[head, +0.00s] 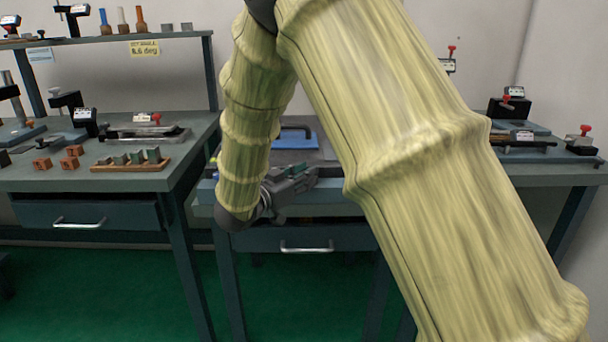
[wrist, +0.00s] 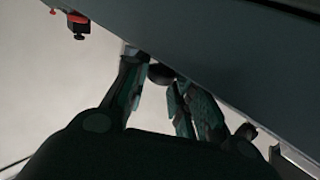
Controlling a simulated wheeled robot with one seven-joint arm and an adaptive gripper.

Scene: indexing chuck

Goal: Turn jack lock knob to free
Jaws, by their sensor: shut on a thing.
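My gripper (head: 304,180) is low at the front edge of the middle bench in the head view. In the wrist view my gripper (wrist: 158,88) has its two fingers on either side of a small dark rounded knob (wrist: 160,73), beside a large dark grey surface. The fingers appear closed on this knob, though its contact is partly in shadow. In the head view the knob is hidden by the gripper and arm. No marking shows which way the knob is turned.
A blue plate with a black handle (head: 295,138) lies on the middle bench behind my gripper. A drawer (head: 330,238) is below it. The left bench (head: 60,178) holds several fixtures and blocks. A red-knobbed device (head: 580,142) stands at right. My arm covers much of the middle.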

